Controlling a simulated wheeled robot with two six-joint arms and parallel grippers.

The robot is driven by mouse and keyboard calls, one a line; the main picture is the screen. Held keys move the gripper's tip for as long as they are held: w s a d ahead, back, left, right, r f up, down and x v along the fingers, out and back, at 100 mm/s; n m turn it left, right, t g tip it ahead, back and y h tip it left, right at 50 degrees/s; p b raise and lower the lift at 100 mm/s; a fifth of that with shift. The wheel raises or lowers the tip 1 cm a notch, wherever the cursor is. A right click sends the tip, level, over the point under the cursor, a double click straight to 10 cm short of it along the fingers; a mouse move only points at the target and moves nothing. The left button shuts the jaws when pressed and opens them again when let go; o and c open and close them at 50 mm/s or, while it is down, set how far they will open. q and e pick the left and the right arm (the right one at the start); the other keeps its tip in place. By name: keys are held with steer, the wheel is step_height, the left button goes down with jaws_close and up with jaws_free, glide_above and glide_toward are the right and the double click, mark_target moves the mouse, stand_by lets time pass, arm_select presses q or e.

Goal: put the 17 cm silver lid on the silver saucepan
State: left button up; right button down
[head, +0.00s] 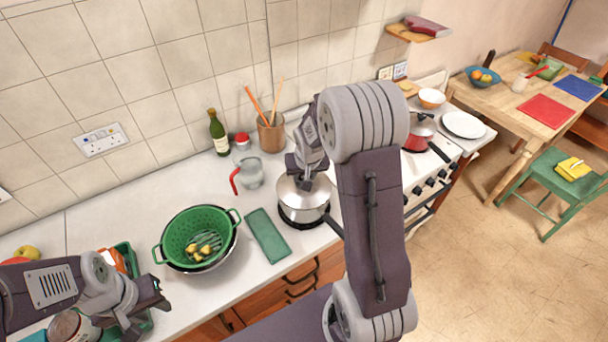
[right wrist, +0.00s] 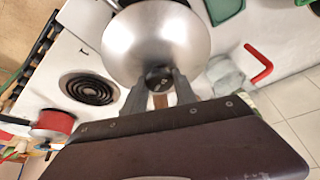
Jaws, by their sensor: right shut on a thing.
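The silver lid (head: 292,187) is over the top of the silver saucepan (head: 303,209), whose dark handle points toward the lower right. The lid looks level with the rim, but I cannot tell whether it is fully seated. My right gripper (head: 307,178) is above the pan. In the right wrist view, my right gripper (right wrist: 159,82) is shut on the dark knob of the lid (right wrist: 155,38), and the lid hides nearly all of the pan. My left gripper (head: 152,306) is at the lower left, apart from the pan, and looks open and empty.
A green cloth (head: 268,235) and a green colander (head: 197,238) are left of the pan. A glass jug (head: 250,172) with a red handle and a utensil pot (head: 271,133) stand behind. A red pan (head: 419,130) is on the stove at right. A bare coil (right wrist: 90,90) lies beside the lid.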

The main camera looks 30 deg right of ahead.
steer(key=shift+f, duration=0.2)
stand_by(0.4)
steer(key=shift+c, duration=1.6)
jaws_free()
steer(key=shift+r, duration=0.15)
step_height(320, 180, up, 7)
steer(key=p, duration=0.5)
steer(key=shift+p, duration=0.35)
